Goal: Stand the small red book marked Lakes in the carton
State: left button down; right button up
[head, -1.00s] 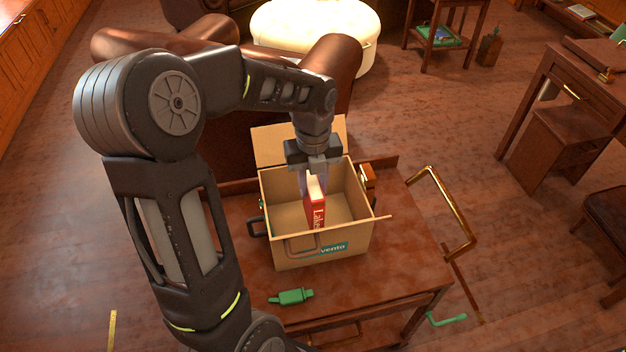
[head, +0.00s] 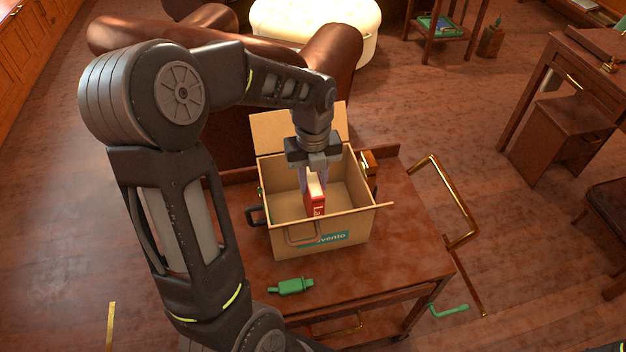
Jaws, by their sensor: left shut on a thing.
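The small red book (head: 315,197) is upright inside the open carton (head: 356,217), near its middle, with white page edges up and part of its spine lettering showing. The carton's front wall hides its lower end, so I cannot tell whether it touches the floor of the carton. My left gripper (head: 313,176) points straight down into the carton and is shut on the top of the book. My right gripper is not in view.
The carton stands on a wooden trolley table (head: 395,265) with a brass handle (head: 463,205) on the right. A green object (head: 291,287) lies in front of the carton. The carton's back flap (head: 297,130) stands open. A small wooden item (head: 369,163) is behind its right side.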

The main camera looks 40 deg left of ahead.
pick_arm(q)
jog(key=shift+f+b, duration=0.3)
jog(key=shift+f, duration=0.25)
dwell(0.4)
jog(key=c, duration=1)
grip_release()
jog(key=shift+r+p, duration=0.45)
jog(key=shift+r, duration=3.45)
